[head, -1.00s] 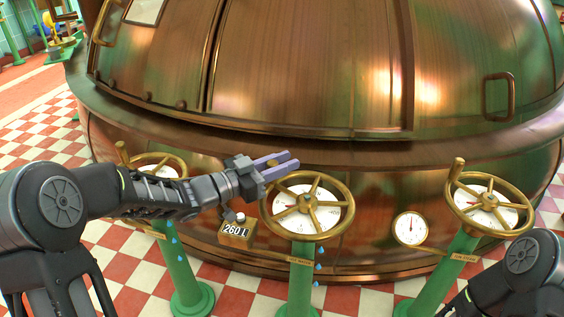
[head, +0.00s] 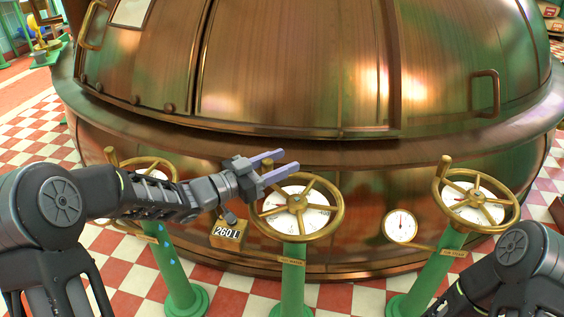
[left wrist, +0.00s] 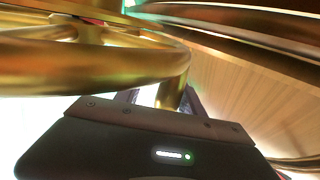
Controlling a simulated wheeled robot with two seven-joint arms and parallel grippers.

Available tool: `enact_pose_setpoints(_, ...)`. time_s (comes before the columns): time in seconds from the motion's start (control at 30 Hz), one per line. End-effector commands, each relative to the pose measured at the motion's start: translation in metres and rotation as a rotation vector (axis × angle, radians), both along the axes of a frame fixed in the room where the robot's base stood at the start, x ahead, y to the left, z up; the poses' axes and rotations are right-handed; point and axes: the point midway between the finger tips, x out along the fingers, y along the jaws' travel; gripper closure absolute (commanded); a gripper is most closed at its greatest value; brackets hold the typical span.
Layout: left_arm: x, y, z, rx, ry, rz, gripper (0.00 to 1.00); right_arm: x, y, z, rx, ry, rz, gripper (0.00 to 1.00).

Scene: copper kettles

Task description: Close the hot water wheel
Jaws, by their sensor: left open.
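A brass spoked wheel (head: 334,222) with a white dial behind it stands on a green post (head: 293,285) in front of the copper kettle. The small label below it is too blurred to read for sure. No blue drops show beside this wheel. My left gripper (head: 290,160) is open at the wheel's upper left rim. The wheel's brass peg (head: 267,163) appears between its two fingers. In the left wrist view, the brass rim (left wrist: 90,65) crosses close in front and the peg (left wrist: 170,92) stands between the fingers. My right gripper is out of view; only its arm shows at lower right.
A second wheel (head: 143,161) at left is partly hidden by my left arm, with blue drops (head: 165,241) below it. A third wheel (head: 475,220) stands at right beside a round gauge (head: 400,225). A counter box (head: 228,234) reads 260 L. The kettle (head: 290,70) fills the back.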

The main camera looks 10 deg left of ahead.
Motion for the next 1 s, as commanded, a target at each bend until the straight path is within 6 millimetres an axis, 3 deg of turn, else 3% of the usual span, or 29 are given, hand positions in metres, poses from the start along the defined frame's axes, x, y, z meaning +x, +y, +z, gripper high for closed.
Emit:
enact_pose_setpoints(0.5, -0.049, 0.050, 0.001, 0.000, 0.001, -0.001, 0.54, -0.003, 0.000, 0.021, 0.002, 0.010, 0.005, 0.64)
enact_pose_setpoints(1.0, -0.052, 0.053, 0.000, -0.001, 0.001, -0.003, 0.54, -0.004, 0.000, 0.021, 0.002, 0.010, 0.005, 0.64)
